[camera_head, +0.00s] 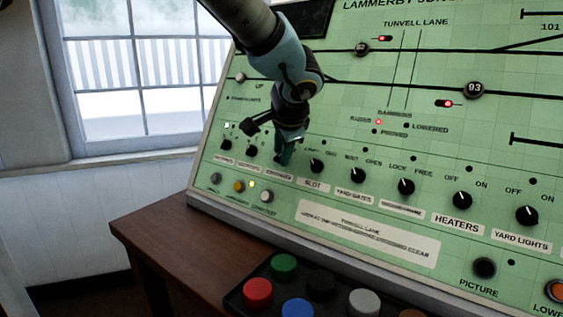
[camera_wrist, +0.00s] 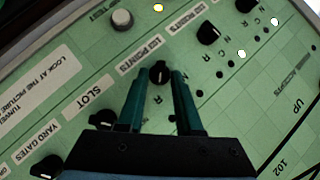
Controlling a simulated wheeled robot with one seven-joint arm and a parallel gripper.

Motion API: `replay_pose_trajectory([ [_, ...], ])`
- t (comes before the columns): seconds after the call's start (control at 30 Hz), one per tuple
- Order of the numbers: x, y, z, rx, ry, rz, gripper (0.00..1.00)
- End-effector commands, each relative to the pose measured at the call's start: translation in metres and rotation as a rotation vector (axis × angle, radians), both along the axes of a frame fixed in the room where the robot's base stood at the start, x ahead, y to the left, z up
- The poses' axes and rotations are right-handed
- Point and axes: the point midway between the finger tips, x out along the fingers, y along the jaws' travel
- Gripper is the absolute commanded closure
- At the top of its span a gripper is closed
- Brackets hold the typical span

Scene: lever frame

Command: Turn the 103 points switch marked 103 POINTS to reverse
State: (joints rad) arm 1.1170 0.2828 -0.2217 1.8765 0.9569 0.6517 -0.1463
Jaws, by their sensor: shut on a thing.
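The gripped switch is a round black knob (camera_wrist: 160,70) on the sloping green panel. The white label (camera_wrist: 139,55) beside it seems to read 103 POINTS, upside down in the wrist view. My gripper (camera_wrist: 161,76) has its two teal fingers closed on opposite sides of this knob. In the head view my gripper (camera_head: 285,155) reaches down to the panel just left of the SLOT knob (camera_head: 316,166) and mostly hides the gripped knob. Position letters stand beside the knob, partly blocked by the fingers. I cannot tell which position its pointer marks.
The 102 POINTS knob (camera_wrist: 208,34) is close on one side, and the SLOT knob shows on the other in the wrist view (camera_wrist: 102,119). Below are small buttons (camera_head: 239,186) and a dark box of coloured buttons (camera_head: 320,286).

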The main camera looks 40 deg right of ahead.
Motion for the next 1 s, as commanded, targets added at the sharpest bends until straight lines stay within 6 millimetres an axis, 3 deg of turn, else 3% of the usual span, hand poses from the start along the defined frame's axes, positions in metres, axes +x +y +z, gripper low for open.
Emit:
replay_pose_trajectory([
  [0.47,0.001,0.001,-0.002,0.007,-0.010,-0.005,1.00],
  [0.5,0.001,0.001,-0.002,0.007,-0.010,-0.005,0.63],
  [0.57,0.001,0.001,-0.002,0.007,-0.010,-0.004,0.57],
  [0.83,0.000,0.001,0.000,0.004,-0.010,-0.006,0.55],
  [1.0,-0.009,0.006,0.012,0.002,-0.011,-0.005,0.55],
])
